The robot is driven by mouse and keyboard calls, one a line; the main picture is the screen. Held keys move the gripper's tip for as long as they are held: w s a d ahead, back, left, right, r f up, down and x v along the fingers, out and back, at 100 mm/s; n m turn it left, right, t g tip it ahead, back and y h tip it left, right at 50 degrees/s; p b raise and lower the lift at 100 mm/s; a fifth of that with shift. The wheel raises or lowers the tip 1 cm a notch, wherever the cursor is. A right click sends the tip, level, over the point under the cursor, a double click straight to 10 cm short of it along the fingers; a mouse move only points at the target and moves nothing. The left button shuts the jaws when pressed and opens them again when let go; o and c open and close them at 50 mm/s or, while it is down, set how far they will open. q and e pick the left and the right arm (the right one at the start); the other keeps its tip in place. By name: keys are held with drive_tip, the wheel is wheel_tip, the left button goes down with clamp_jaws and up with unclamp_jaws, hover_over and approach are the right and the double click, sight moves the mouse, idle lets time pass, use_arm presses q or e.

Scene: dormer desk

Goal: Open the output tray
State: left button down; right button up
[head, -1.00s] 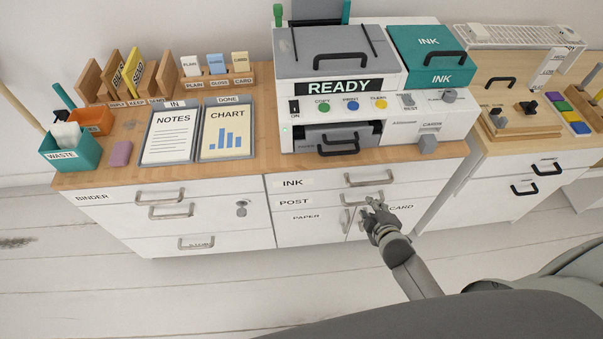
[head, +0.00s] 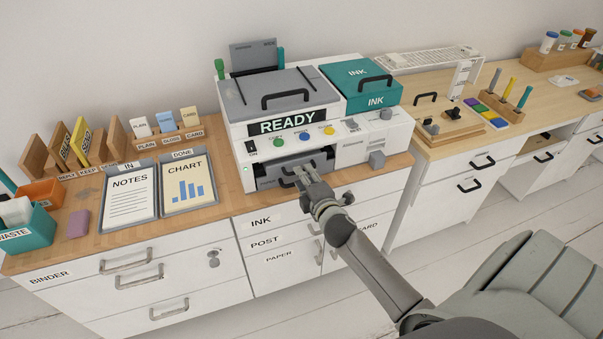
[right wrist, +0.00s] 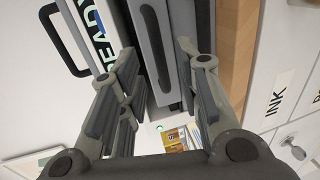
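The white printer (head: 232,135) has a READY display and a dark front slot below its buttons. The grey output tray (head: 267,180) with a dark handle sits in that slot, and it looks pushed in. My right gripper (head: 302,174) is at the right part of the tray front, partly hiding the tray and its handle. In the right wrist view my right gripper (right wrist: 150,85) has its fingers spread, with a dark bar and the grey front between or just beyond them. I cannot tell whether they touch. My left gripper is not in view.
White drawers labelled INK (head: 262,222) and POST lie just below the printer. Paper trays with NOTES (head: 130,195) and CHART (head: 187,190) lie on the wooden desk to the left. A teal ink cover (head: 362,78) is on the printer's right. Open air is in front.

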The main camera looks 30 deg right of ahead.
drive_tip(key=shift+x, duration=1.5)
drive_tip(key=shift+s, duration=0.1)
clamp_jaws()
